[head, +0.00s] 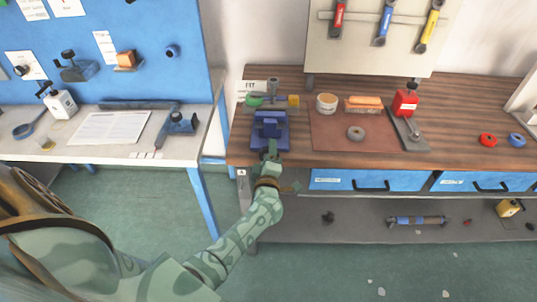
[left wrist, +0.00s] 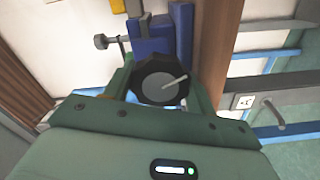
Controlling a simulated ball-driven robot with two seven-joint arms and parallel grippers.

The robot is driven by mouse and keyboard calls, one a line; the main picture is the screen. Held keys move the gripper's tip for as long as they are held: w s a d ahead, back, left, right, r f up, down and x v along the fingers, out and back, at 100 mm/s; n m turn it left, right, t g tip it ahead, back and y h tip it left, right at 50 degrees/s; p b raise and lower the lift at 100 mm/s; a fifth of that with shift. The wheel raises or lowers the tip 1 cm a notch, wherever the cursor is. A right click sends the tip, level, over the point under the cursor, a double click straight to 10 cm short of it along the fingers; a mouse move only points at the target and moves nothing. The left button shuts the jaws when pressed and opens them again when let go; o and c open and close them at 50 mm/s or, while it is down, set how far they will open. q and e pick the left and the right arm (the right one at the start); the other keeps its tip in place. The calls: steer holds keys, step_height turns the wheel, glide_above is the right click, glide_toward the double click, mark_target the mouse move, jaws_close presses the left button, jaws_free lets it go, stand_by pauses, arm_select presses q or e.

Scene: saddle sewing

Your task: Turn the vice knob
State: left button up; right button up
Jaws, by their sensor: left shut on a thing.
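The blue vice (head: 270,131) stands at the left front edge of the wooden workbench (head: 458,125). In the left wrist view the vice body (left wrist: 151,30) is just beyond a dark round knob (left wrist: 150,86) with a pale line on its face. My left gripper (head: 271,156) reaches the front of the vice. In the left wrist view its two fingers (left wrist: 160,84) are on either side of the knob, shut on it. In the head view the gripper hides the knob. My right gripper is in neither view.
A brown mat (head: 330,139) right of the vice bears a grey ring (head: 356,133). Blue drawers (head: 345,180) are below the benchtop. A white table (head: 75,153) stands at the left, across a gap.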

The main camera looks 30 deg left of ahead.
arm_select(q)
steer(key=n, duration=0.4)
steer(key=shift+f+n+b, duration=0.2)
steer(key=shift+n+b, duration=0.1)
steer(key=n+b, duration=0.1)
steer(key=n, duration=0.3)
steer(key=shift+n, duration=0.3)
steer(key=n+b, duration=0.1)
steer(key=n, duration=0.3)
steer(key=shift+f+b, duration=0.15)
steer(key=shift+b, duration=0.15)
steer(key=shift+n+b, duration=0.9)
steer(key=shift+n, duration=1.6)
steer(key=o, duration=1)
